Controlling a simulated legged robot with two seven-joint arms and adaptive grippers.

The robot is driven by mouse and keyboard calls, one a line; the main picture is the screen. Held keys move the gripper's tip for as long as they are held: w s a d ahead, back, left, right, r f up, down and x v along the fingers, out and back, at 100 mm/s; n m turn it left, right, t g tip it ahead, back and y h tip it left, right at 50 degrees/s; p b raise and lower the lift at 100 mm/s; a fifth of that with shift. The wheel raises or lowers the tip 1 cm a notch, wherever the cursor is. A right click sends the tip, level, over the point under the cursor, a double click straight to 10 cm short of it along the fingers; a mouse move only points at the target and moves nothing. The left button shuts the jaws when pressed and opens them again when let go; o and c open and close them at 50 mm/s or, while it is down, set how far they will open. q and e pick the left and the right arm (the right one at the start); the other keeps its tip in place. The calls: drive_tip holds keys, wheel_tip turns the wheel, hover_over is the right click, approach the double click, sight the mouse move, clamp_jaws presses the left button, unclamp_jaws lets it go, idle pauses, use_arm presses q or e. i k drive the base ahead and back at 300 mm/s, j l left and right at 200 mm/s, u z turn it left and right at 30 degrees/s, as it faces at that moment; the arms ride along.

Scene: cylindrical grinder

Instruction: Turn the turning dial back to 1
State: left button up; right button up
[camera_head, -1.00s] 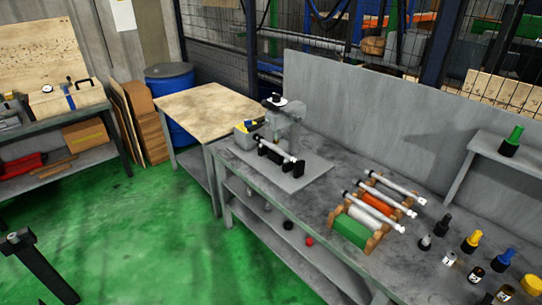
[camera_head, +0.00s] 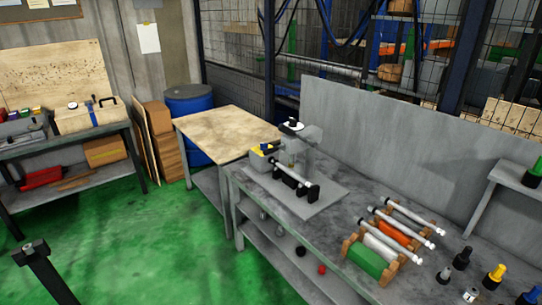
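The small grey grinder (camera_head: 307,150) stands on a grey base plate (camera_head: 325,200) at the far left part of the long grey workbench. A white disc with a black knob (camera_head: 292,125), which looks like the turning dial, sits on top of it. Its markings are too small to read. A pale cylindrical bar (camera_head: 287,172) lies across black supports at the grinder's front. A yellow and dark part (camera_head: 266,150) is at its left side.
A wooden rack (camera_head: 385,240) holding green, white and orange pieces and pale rods is on the bench, with several colored-cap holders (camera_head: 495,274) to its right. A wood-topped table (camera_head: 230,130) adjoins the bench. Green floor (camera_head: 150,240) is clear.

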sight(263, 146)
drive_tip(key=i+j+z, duration=0.25)
drive_tip(key=z, duration=0.2)
drive_tip(key=i+j+z, duration=0.25)
drive_tip(key=z, duration=0.25)
